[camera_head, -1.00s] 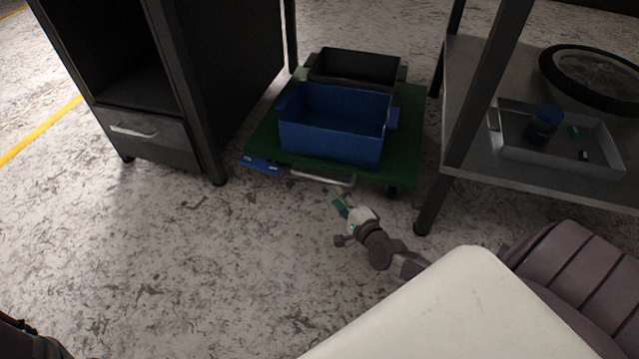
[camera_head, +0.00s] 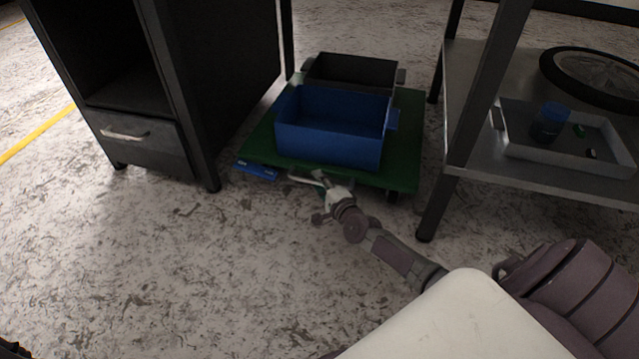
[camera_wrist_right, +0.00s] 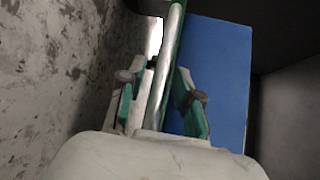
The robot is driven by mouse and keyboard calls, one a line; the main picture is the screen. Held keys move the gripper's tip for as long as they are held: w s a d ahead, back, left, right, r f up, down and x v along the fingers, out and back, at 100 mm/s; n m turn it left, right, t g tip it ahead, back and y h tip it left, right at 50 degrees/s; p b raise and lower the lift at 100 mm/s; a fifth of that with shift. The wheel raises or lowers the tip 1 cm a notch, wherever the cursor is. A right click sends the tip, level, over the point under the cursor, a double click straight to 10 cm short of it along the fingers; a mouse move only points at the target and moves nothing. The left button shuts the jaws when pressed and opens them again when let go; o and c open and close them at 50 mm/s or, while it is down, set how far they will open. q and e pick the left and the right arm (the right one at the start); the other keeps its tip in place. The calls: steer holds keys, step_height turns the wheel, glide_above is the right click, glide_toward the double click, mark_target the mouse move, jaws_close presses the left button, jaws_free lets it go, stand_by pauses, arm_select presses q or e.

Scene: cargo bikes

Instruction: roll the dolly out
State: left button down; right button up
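The green dolly (camera_head: 405,150) stands on the floor between a dark cabinet and a metal table. It carries a blue crate (camera_head: 330,142) and a dark grey crate (camera_head: 352,73) behind it. Its pale metal handle (camera_head: 299,180) is on the near edge, partly hidden by my right gripper (camera_head: 320,181). In the right wrist view the handle bar (camera_wrist_right: 165,75) runs between the two green-padded fingers of my right gripper (camera_wrist_right: 162,95). The fingers look apart, with gaps beside the bar. My left gripper is not in view.
The dark cabinet (camera_head: 150,140) with a drawer stands close on the left. The table's front leg (camera_head: 437,208) is close on the right. Its lower shelf holds a grey tray (camera_head: 565,155) and a wheel (camera_head: 598,75). The floor in front is clear.

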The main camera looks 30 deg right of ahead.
jaws_close()
steer(key=shift+a, duration=0.1)
